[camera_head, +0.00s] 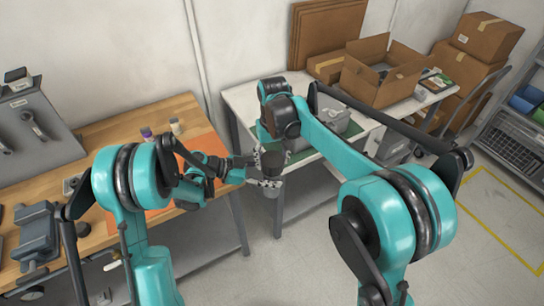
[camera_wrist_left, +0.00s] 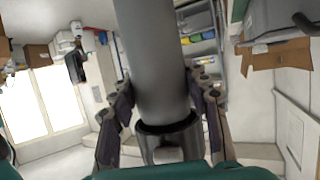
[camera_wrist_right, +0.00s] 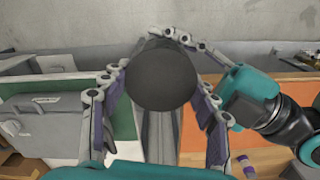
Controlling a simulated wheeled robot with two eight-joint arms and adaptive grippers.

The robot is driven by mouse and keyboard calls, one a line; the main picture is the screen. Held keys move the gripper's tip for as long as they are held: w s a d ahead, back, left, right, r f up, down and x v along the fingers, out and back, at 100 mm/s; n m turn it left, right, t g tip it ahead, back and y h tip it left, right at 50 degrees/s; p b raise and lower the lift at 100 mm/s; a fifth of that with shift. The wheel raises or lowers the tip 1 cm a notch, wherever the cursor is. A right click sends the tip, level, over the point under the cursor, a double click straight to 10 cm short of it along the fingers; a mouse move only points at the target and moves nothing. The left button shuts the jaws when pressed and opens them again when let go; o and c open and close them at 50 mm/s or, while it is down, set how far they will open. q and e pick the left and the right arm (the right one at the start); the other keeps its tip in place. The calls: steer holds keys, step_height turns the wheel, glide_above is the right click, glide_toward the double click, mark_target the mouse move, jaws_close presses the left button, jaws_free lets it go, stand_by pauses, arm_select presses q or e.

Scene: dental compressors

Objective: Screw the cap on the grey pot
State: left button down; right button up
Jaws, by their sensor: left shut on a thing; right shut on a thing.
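The dark cap (camera_head: 273,159) is between the fingers of my right gripper (camera_head: 270,155), in front of the gap between the two tables. In the right wrist view its round dark face (camera_wrist_right: 162,82) shows between the fingers, which are shut on it. The grey pot (camera_head: 270,190) is just below the cap, with my left gripper (camera_head: 266,182) shut on it. In the left wrist view the pot's grey wall (camera_wrist_left: 155,65) fills the middle between the fingers. Cap and pot look lined up, but whether they touch is hidden by the fingers.
A wooden bench (camera_head: 105,236) with an orange mat (camera_head: 205,142) stands at left, carrying a vise (camera_head: 36,232) and small bottles (camera_head: 175,126). A white table (camera_head: 240,98) holds an open cardboard box (camera_head: 378,92) and a grey case (camera_head: 335,118).

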steer(key=shift+f, duration=0.75)
stand_by(0.5)
steer(key=m, duration=0.3)
steer(key=shift+m, duration=0.4)
steer(key=m, duration=0.4)
steer(key=shift+d+m, duration=0.1)
steer(key=shift+m, duration=0.2)
steer(key=m, duration=0.4)
steer(key=shift+s+m, duration=0.1)
steer(key=shift+m, duration=0.3)
steer(key=m, duration=0.7)
steer(key=shift+s+d, duration=0.1)
steer(key=m, duration=0.7)
steer(key=shift+s, duration=0.1)
steer(key=m, duration=0.6)
steer(key=shift+f+m, duration=0.1)
steer(key=shift+m, duration=0.3)
